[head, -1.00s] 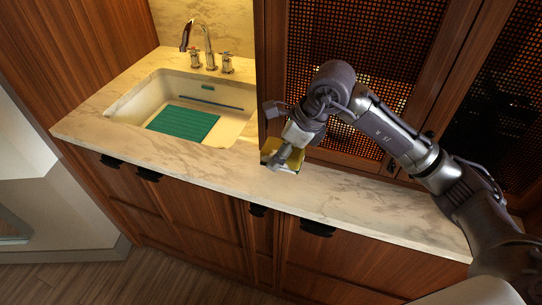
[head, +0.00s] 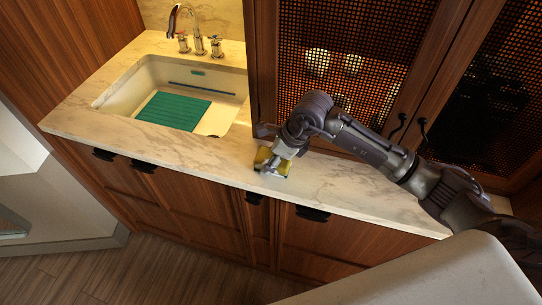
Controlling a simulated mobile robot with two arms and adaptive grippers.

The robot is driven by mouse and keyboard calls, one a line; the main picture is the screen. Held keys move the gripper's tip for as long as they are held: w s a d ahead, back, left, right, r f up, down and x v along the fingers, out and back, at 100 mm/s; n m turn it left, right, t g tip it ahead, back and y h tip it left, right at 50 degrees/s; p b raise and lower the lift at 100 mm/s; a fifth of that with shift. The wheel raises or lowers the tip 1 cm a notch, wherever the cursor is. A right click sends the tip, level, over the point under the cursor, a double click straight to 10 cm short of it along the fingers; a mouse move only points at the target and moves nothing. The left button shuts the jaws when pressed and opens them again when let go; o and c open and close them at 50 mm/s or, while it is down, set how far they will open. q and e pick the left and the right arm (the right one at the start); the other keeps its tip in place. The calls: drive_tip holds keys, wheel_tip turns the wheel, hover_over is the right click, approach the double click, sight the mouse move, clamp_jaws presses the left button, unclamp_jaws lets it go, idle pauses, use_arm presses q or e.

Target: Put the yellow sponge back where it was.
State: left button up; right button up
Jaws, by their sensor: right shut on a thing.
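The yellow sponge (head: 262,156) shows at the fingers of my right gripper (head: 272,165), at the counter just right of the sink. The gripper is shut on it and hides part of it. I cannot tell whether the sponge touches the countertop (head: 345,190). The sink (head: 222,112) is to the left, with a green ridged mat (head: 174,110) on its floor. My left gripper is out of view.
A chrome faucet with two handles (head: 198,40) stands behind the sink. Wooden cabinet doors with mesh panels (head: 345,55) rise behind the counter on the right. Bare countertop lies in front of them. Dark handles (head: 312,213) stick out below the counter edge.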

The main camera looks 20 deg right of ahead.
drive_tip(key=o, duration=0.6)
drive_tip(key=shift+f, duration=0.15)
drive_tip(key=o, duration=0.5)
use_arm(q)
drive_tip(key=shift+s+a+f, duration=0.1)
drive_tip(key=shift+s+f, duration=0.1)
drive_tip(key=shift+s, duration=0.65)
use_arm(e)
drive_tip(key=shift+r, duration=0.2)
drive_tip(key=shift+d+r, duration=0.1)
drive_tip(key=shift+r, duration=0.1)
use_arm(q)
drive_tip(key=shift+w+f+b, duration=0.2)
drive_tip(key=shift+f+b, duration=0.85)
drive_tip(key=shift+b, duration=0.1)
use_arm(e)
drive_tip(key=v, duration=1.1)
drive_tip(key=shift+s+d+r, duration=0.1)
drive_tip(key=shift+s+r, duration=0.05)
drive_tip(key=shift+r, duration=0.1)
